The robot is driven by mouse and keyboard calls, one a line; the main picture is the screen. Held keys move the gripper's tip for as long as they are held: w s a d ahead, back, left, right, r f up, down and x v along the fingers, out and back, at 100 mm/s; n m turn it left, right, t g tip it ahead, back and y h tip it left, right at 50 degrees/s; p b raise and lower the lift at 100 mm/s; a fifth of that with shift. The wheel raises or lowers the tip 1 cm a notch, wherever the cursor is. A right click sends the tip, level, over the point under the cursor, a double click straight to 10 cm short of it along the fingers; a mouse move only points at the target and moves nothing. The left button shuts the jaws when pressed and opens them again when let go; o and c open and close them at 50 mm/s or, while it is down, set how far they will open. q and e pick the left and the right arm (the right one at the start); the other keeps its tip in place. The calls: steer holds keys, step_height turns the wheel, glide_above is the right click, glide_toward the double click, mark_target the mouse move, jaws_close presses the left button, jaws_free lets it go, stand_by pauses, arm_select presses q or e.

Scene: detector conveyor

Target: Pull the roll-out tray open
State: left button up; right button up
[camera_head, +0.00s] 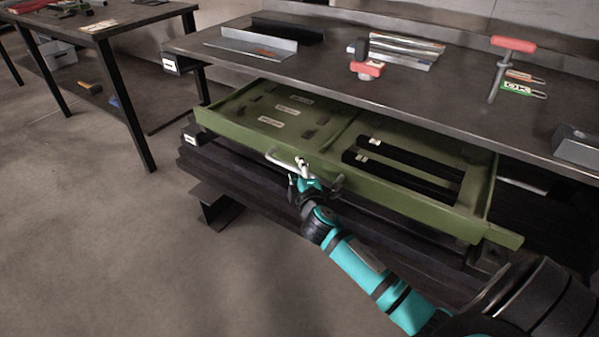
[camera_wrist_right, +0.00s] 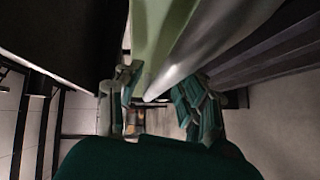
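The green roll-out tray (camera_head: 385,190) stands partly pulled out from under the dark workbench (camera_head: 330,75). Its front has a silver bar handle (camera_head: 283,163). My right gripper (camera_head: 304,176) is at the handle, its arm reaching in from the lower right. In the right wrist view, the handle (camera_wrist_right: 205,45) runs between the two fingers of my right gripper (camera_wrist_right: 158,100), which close in on it from both sides. The exact finger contact is partly hidden. My left gripper is in neither view.
The bench top holds a grey angle piece (camera_head: 250,43), a red-handled clamp (camera_head: 513,44) and metal bars (camera_head: 405,48). Dark beams (camera_head: 245,175) lie below the tray. A second table (camera_head: 105,30) stands at left. The floor (camera_head: 110,230) at front left is clear.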

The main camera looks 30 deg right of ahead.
steer(key=shift+c, duration=0.2)
jaws_close()
steer(key=shift+a, duration=0.1)
stand_by(0.4)
